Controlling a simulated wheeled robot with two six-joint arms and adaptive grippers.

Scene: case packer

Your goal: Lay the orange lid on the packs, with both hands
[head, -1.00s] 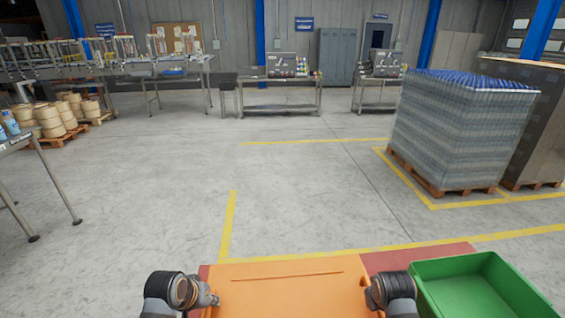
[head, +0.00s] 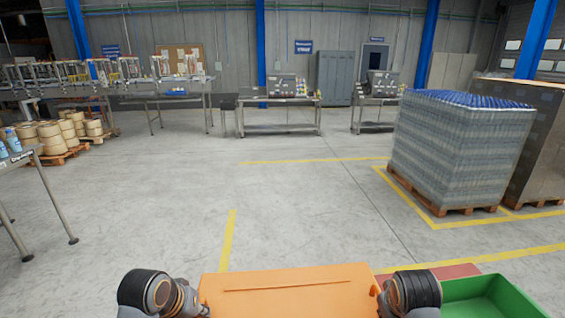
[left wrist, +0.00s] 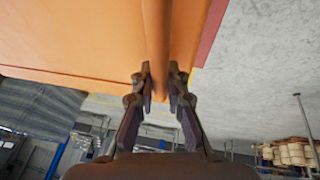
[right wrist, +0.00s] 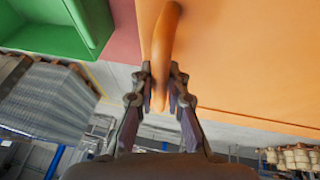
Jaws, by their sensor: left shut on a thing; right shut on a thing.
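The orange lid (head: 290,292) is at the bottom middle of the head view, between my two grippers. My left gripper (head: 203,308) is shut on the lid's left side; in the left wrist view its fingers (left wrist: 160,80) close around an orange bar-like grip (left wrist: 157,35). My right gripper (head: 383,298) is shut on the lid's right side; in the right wrist view its fingers (right wrist: 160,82) are around a curved orange grip (right wrist: 163,40). The packs are not seen; whatever is under the lid is hidden.
A green bin (head: 490,298) stands right of the lid, on a red surface (head: 455,271). Beyond is open grey floor with yellow lines. A wrapped pallet stack (head: 455,150) stands at the right, and a metal table (head: 45,165) at the left edge.

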